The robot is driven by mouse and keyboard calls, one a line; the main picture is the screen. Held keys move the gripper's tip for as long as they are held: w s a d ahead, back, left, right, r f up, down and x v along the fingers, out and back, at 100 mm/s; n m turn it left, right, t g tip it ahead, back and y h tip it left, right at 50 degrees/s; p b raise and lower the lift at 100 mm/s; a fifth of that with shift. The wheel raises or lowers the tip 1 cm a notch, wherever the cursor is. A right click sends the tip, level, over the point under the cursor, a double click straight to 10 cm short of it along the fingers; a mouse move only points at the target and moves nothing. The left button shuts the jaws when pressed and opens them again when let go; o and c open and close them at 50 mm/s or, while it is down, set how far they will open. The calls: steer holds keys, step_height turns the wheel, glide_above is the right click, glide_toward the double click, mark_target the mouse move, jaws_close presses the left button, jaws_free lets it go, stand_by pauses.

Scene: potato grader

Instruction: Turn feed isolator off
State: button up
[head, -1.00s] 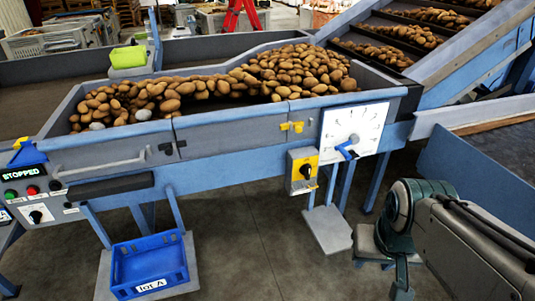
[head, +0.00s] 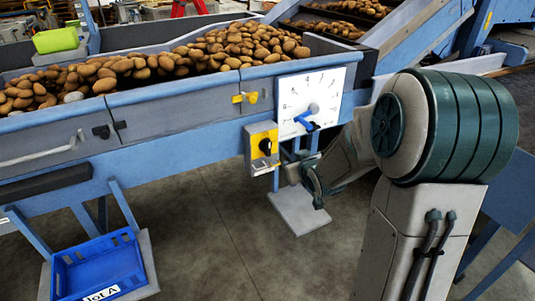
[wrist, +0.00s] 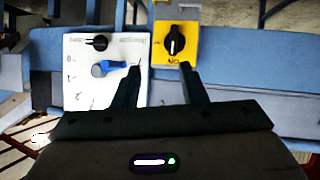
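The feed isolator is a yellow box (head: 262,141) with a black rotary knob (head: 265,146), on the blue frame below the potato trough. The wrist view shows the yellow plate (wrist: 188,33) and the knob (wrist: 174,42), its grip roughly upright, with an ON-like label beside it. My gripper (wrist: 160,66) is open and empty. Its two dark fingers point at the panel, one tip over the white dial's edge and the other near the isolator's lower edge. The knob shows between and beyond the tips, apparently untouched. In the head view my arm partly hides the gripper.
A white dial plate (head: 313,98) with a blue pointer (head: 308,125) is mounted close beside the isolator. A yellow latch (head: 245,97) sits above. A blue crate (head: 98,270) stands at the lower left.

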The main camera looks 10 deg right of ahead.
mark_target(270, 148)
steer(key=shift+w+f+t+y+b, duration=2.4)
steer(key=shift+w+f, duration=0.55)
steer(key=shift+f, duration=0.95)
steer(key=shift+n, duration=0.4)
steer(key=x, duration=1.3)
steer(key=shift+s+a, duration=0.1)
jaws_close()
